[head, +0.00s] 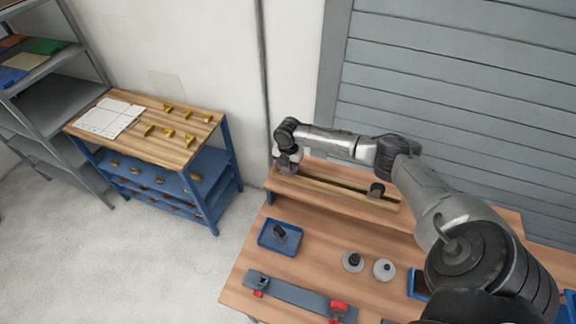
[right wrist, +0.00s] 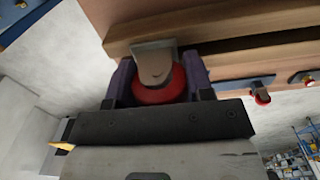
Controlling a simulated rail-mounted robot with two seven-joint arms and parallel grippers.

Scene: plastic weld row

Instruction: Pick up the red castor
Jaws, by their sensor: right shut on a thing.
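The red castor (right wrist: 158,92) shows in the right wrist view, with a red wheel and a grey metal bracket above it. My right gripper (right wrist: 159,78) is shut on it, with one dark purple finger on each side of the wheel. The bracket shows against a wooden rack (right wrist: 230,47); I cannot tell whether it touches the wood. In the head view my right gripper (head: 287,163) is at the left end of the rack (head: 335,193), and the castor cannot be made out there. My left gripper is in neither view.
A dark fitting (head: 376,189) sits farther right on the rack. On the bench are a blue tray (head: 265,241) holding a dark part, two grey discs (head: 353,262), and a grey bar (head: 298,296) with red parts. A blue-framed cart (head: 160,150) stands left, across open floor.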

